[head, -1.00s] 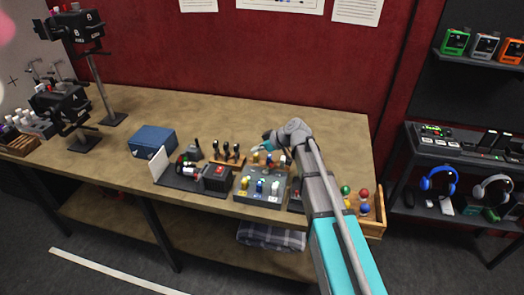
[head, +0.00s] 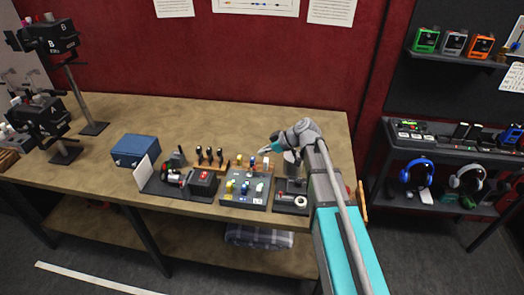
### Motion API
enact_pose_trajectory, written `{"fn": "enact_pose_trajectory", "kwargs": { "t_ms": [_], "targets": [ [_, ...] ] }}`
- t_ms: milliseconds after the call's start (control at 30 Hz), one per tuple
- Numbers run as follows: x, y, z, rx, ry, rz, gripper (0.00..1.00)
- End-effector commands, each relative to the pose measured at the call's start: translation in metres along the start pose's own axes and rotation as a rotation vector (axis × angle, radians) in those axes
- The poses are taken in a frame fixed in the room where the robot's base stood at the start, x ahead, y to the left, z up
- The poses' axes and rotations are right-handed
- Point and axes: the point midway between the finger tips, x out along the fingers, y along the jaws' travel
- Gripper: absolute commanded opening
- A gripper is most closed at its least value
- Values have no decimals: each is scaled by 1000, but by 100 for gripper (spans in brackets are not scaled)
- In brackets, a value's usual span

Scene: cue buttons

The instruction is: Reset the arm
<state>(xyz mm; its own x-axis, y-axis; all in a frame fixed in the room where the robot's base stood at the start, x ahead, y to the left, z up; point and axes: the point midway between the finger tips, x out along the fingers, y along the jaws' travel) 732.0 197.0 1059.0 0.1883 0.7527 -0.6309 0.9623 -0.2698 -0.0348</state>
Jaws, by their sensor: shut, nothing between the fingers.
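My arm reaches in from the lower right over the wooden table (head: 195,109). My gripper (head: 265,150) is small in the head view, at the arm's far end, above the back of the grey button panel (head: 236,201). It is shut and nothing shows in it. Its fingertips are too small to see clearly. The panel carries coloured buttons, including yellow, blue and white ones. To its right, a dark unit with a white ring (head: 300,201) sits partly beside my arm.
Left of the panel are a black box with a red display (head: 203,183), a row of dark-handled levers (head: 209,156) and a blue box (head: 135,149). Black stands (head: 93,128) are at the far left. The table's back middle is clear.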

Motion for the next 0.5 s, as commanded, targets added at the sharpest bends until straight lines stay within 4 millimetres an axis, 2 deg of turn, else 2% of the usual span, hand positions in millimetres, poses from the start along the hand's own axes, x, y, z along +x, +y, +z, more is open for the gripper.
{"fn": "enact_pose_trajectory", "kwargs": {
  "t_ms": [367,500],
  "targets": [
    [-1,0,1,5,-4,1,0],
    [-4,-6,9,41,-32,2,0]
  ]
}}
